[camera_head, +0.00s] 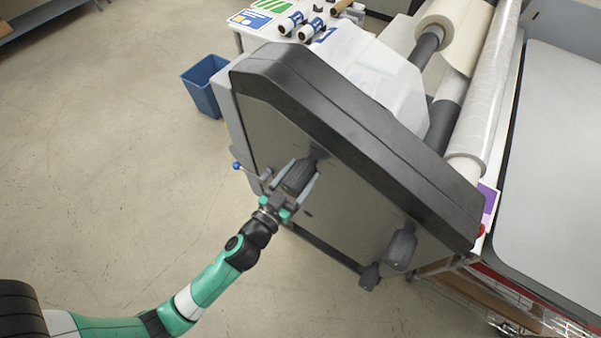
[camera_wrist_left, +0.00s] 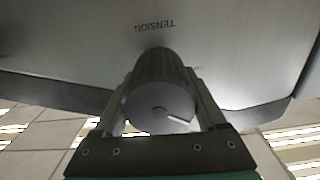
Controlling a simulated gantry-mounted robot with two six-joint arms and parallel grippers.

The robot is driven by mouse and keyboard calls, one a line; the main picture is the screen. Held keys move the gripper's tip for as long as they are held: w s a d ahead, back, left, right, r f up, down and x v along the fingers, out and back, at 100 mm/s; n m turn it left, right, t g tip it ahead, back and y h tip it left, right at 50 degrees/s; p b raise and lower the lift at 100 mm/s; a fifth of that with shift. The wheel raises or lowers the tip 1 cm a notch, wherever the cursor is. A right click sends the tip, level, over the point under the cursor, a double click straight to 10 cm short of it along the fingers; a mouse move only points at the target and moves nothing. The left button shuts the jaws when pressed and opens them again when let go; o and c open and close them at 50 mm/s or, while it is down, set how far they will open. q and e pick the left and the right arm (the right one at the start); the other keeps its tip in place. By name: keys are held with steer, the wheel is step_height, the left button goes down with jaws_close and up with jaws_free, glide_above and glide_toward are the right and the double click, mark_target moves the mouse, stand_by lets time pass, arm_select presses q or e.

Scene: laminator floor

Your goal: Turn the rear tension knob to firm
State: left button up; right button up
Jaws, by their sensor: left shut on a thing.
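The dark rear tension knob (camera_head: 299,176) sticks out of the grey side panel of the laminator. My left gripper (camera_head: 292,183) is shut on it, with one finger along each side. In the left wrist view the knob (camera_wrist_left: 158,78) stands between the two fingers, and its round end face carries a short light mark at the lower right. My right gripper is not in view.
A second dark knob (camera_head: 400,247) sits lower right on the same panel, with a smaller black knob (camera_head: 370,276) beside it. A blue-tipped lever (camera_head: 238,166) juts out left of the gripper. A blue bin (camera_head: 204,87) stands behind. The floor at left is clear.

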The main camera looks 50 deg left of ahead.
arm_select(q)
steer(key=c, duration=0.4)
steer(key=shift+m, duration=0.3)
steer(key=m, duration=0.5)
steer(key=shift+d, duration=0.15)
steer(key=m, duration=0.5)
steer(key=shift+d+m, duration=0.1)
steer(key=shift+m, duration=0.2)
